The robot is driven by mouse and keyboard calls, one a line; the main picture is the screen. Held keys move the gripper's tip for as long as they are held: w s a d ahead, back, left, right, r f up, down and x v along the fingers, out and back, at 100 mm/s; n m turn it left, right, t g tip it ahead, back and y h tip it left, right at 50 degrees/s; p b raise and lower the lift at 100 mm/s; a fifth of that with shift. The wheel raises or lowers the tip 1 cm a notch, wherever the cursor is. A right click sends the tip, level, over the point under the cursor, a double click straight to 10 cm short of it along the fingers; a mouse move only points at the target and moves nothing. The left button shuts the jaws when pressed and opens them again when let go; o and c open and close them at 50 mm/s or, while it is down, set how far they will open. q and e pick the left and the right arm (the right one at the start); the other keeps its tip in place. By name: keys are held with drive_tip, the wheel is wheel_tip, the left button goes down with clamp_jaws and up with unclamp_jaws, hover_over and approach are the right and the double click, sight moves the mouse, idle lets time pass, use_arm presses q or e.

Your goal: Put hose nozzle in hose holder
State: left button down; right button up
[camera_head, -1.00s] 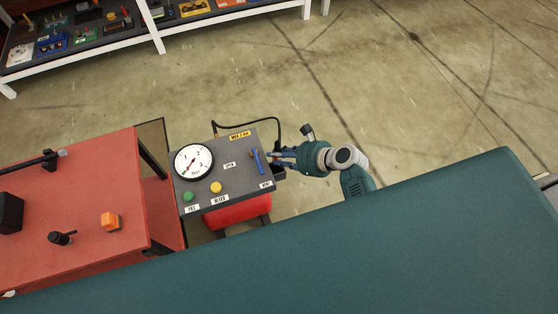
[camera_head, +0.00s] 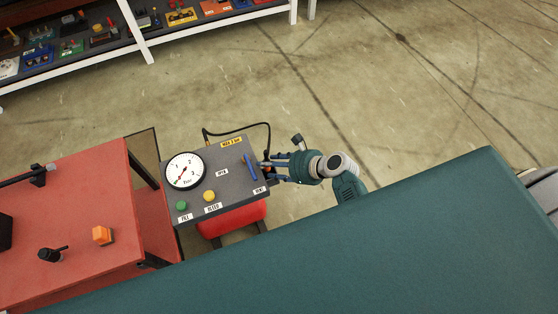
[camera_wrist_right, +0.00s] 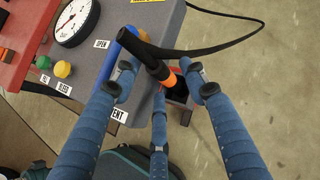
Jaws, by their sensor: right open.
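The hose nozzle (camera_wrist_right: 148,52) is black with an orange ring and shows in the right wrist view. It stands tilted, with its lower end at the mouth of the dark hose holder (camera_wrist_right: 179,93) on the side of the grey panel box. I cannot tell how deep it sits. The black hose (camera_wrist_right: 235,47) loops out from it to the right. My right gripper (camera_wrist_right: 160,85) is open, its fingers spread around the nozzle's lower part with gaps visible. In the head view my right gripper (camera_head: 270,168) is at the panel's right side. My left gripper is not in view.
The panel box (camera_head: 228,184) carries a gauge (camera_head: 184,171), a blue lever (camera_head: 250,166) close to my fingers and coloured buttons. A red tank (camera_head: 232,221) is below.

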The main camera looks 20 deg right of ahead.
drive_tip(key=p+v, duration=0.1)
drive_tip(key=v, duration=1.1)
drive_tip(key=s+f+n+g+h, duration=0.15)
drive_tip(key=s+f+n, duration=0.3)
drive_tip(key=f, duration=0.45)
drive_tip(key=s+d+f+n+g+h, duration=0.1)
drive_tip(key=s+f+n+g, duration=0.1)
drive_tip(key=s+f+n, duration=0.35)
drive_tip(key=s+f+n+g+h, duration=0.1)
drive_tip(key=s+f+n+h, duration=0.3)
drive_tip(key=f, duration=0.7)
drive_tip(key=s+d+f+n+g, duration=0.1)
drive_tip(key=s+f+n, duration=0.4)
drive_tip(key=s+n, duration=0.3)
drive_tip(key=s+f+n+g, duration=0.1)
drive_tip(key=s+f+n, duration=0.4)
drive_tip(key=s+n, duration=0.3)
drive_tip(key=s, duration=0.4)
drive_tip(key=shift+s+d, duration=0.35)
